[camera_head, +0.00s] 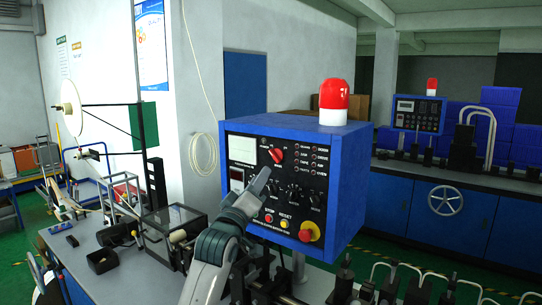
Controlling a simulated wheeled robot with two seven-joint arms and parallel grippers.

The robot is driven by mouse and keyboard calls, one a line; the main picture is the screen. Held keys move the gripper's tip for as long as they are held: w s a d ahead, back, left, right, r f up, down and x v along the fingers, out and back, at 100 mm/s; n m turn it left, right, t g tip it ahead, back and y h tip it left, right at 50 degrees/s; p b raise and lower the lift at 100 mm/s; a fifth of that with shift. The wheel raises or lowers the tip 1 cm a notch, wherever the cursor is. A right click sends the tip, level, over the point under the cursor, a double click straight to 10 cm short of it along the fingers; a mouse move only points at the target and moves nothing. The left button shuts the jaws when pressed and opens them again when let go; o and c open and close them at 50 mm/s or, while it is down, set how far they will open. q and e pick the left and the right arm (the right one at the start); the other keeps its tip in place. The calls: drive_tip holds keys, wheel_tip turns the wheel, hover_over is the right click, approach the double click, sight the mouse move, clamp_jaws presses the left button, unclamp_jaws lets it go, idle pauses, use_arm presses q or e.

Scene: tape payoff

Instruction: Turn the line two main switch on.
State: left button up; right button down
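A blue control box (346,190) with a black front panel stands in the middle. A red rotary switch (276,155) sits at the panel's upper middle; I cannot read its setting or any line number. My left gripper (264,178) is in front of the panel, just below and left of the red switch. Its fingers look like one narrow dark shape, seen nearly edge-on, so I cannot tell whether they are open or shut. It covers part of the panel's lower left. I see no gap to judge contact with the panel. My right gripper is out of view.
A red emergency button (309,232) on a yellow base is at the panel's lower right. Black knobs (293,192) line the panel's middle. A red beacon (333,101) tops the box. Another control box (418,115) stands far behind at right. Machine parts crowd the bench (118,272).

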sight(273, 157)
use_arm(q)
drive_tip(key=p+x, duration=0.3)
drive_tip(key=x, duration=0.5)
drive_tip(key=shift+w+r+p, duration=0.1)
drive_tip(key=shift+w+p, duration=0.05)
drive_tip(key=shift+p, duration=0.2)
drive_tip(key=shift+p+x, duration=0.35)
drive_tip(key=shift+x, duration=0.55)
drive_tip(key=shift+c, duration=0.7)
clamp_jaws()
